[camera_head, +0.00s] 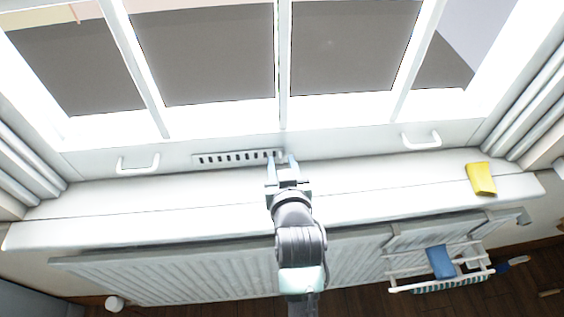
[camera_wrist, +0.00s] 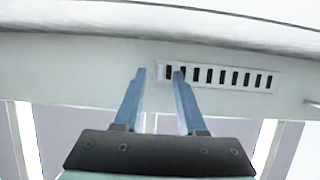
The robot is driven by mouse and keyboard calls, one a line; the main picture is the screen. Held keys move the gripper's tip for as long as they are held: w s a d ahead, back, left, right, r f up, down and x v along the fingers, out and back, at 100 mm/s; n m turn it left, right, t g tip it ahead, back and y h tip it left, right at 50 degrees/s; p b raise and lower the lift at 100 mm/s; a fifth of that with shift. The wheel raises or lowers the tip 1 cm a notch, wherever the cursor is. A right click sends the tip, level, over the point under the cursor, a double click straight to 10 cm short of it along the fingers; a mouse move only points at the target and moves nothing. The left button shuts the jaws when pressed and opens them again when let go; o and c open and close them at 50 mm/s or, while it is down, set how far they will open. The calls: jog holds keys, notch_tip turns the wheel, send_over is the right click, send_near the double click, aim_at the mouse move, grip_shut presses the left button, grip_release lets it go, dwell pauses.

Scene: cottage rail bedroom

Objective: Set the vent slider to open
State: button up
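The vent (camera_head: 238,157) is a pale strip with a row of dark slots, set in the window frame's lower rail above the sill. It also shows in the wrist view (camera_wrist: 235,79), where its slots look dark. My gripper (camera_head: 281,158) is at the vent's right end in the head view, with its two blue-grey fingers apart. In the wrist view my gripper (camera_wrist: 159,72) has one fingertip over the vent's end slots and the other just beyond that end. A small pale slider tab may lie between the fingertips, but I cannot make it out clearly. I see no grip on it.
White handles stand on the rail at left (camera_head: 138,164) and right (camera_head: 421,140). A yellow object (camera_head: 481,179) lies on the right of the white sill (camera_head: 120,205). Below are a radiator (camera_head: 160,275) and a rack (camera_head: 408,272) with a blue cloth (camera_head: 440,262).

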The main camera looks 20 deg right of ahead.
grip_shut()
dwell(1.5)
